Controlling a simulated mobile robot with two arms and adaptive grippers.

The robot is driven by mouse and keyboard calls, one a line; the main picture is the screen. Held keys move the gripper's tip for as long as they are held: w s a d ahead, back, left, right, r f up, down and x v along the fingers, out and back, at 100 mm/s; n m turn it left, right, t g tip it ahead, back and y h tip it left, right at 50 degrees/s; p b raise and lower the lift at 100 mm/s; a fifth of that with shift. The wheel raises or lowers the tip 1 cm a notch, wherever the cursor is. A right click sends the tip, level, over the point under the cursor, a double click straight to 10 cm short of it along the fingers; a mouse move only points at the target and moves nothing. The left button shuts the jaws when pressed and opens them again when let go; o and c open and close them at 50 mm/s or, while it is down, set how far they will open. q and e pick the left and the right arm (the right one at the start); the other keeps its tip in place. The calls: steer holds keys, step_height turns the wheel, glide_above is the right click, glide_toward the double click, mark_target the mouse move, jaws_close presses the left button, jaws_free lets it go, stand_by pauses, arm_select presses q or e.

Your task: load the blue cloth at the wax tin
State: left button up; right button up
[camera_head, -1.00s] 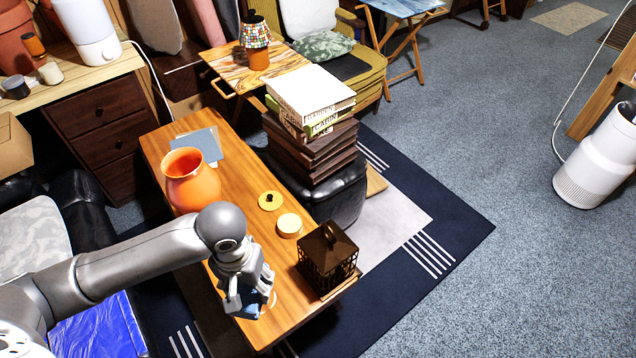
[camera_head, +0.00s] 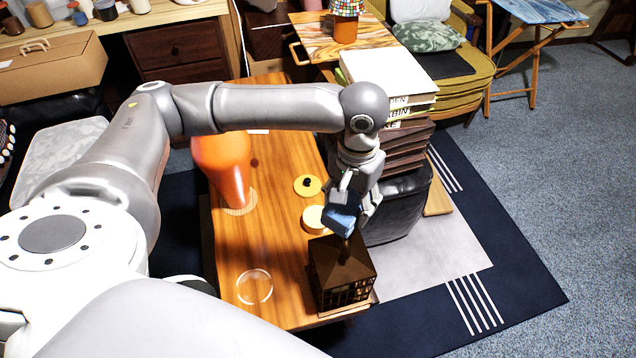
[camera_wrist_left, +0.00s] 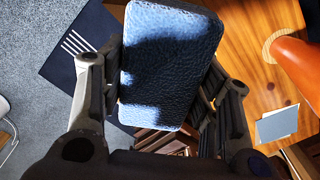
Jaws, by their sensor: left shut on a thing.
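My left gripper (camera_head: 345,212) is shut on the blue cloth (camera_head: 342,221), a folded, padded-looking block. It holds the cloth in the air over the right side of the wooden table. In the left wrist view the cloth (camera_wrist_left: 172,62) sits between the fingers, partly in shadow. The round yellow wax tin (camera_head: 313,220) stands on the table, just left of the cloth in the head view, its right edge close to or behind the cloth. A yellow lid with a black knob (camera_head: 307,186) lies behind it. Whether the cloth touches the tin cannot be told. My right gripper is out of view.
A dark lantern (camera_head: 342,275) stands at the table's near end, close below the gripper. An orange vase (camera_head: 222,168) stands left, partly behind my arm. A clear ring (camera_head: 254,287) lies on bare tabletop. Stacked books (camera_head: 388,80) rise behind the gripper.

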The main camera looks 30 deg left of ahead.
arm_select(q)
steer(key=w+a+f+n+b, duration=0.1)
steer(key=w+a+f+b, duration=0.35)
steer(key=w+f, duration=0.4)
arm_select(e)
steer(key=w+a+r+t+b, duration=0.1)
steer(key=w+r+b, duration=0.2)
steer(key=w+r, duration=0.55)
arm_select(q)
steer(key=shift+n, duration=0.3)
steer(key=a+f+b, duration=0.1)
steer(key=a+f, duration=0.2)
steer(key=f, duration=0.2)
steer(key=w+a+f+b, duration=0.1)
steer(key=a+f, duration=0.2)
steer(key=f, duration=0.3)
steer(key=a+f+b, duration=0.1)
steer(key=a+f, duration=0.2)
steer(key=f, duration=0.2)
steer(key=shift+w+a+f+b, duration=0.25)
steer(key=shift+a+f+b, duration=0.05)
steer(key=shift+f+b, duration=0.1)
steer(key=shift+f, duration=0.1)
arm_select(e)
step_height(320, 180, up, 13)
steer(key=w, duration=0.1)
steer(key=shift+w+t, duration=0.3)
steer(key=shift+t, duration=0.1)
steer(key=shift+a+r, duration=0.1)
